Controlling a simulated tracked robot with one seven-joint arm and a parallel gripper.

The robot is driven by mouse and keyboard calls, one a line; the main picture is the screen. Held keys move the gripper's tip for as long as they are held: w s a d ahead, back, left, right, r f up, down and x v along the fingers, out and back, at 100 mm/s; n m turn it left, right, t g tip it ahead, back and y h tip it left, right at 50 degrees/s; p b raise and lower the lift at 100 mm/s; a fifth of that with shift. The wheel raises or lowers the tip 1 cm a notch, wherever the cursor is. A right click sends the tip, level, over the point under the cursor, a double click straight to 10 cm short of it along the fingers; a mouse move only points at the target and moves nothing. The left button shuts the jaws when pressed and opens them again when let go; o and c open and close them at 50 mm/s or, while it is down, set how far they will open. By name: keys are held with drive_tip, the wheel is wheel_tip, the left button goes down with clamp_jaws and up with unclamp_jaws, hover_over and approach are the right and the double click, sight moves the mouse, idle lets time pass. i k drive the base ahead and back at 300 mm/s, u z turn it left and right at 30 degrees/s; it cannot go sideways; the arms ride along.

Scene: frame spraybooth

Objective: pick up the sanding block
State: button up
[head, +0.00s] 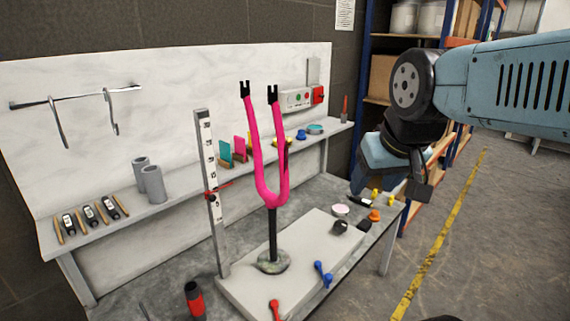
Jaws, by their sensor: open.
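I cannot pick out the sanding block with certainty. Small upright pieces stand on the back shelf, a teal one (225,152) and a pink-red one (240,150), but their kind is too small to tell. My gripper (393,188) hangs from my blue arm at the right, pointing down above the right end of the bench. It is open, and I see nothing held in it. Its fingertips are small and partly hidden against small yellow and black items behind them.
A pink fork (268,190) stands upright on a grey plate (240,296) mid-bench, beside a tall ruler post (211,190). Blue (323,273) and red (275,309) clamp handles lie on the plate. A white round tin (340,210) sits nearby. Open floor lies right.

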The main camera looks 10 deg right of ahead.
sight(365, 226)
drive_tip(key=k, duration=0.55)
drive_tip(key=z, duration=0.5)
drive_tip(key=i, duration=1.55)
drive_tip(key=z, duration=0.05)
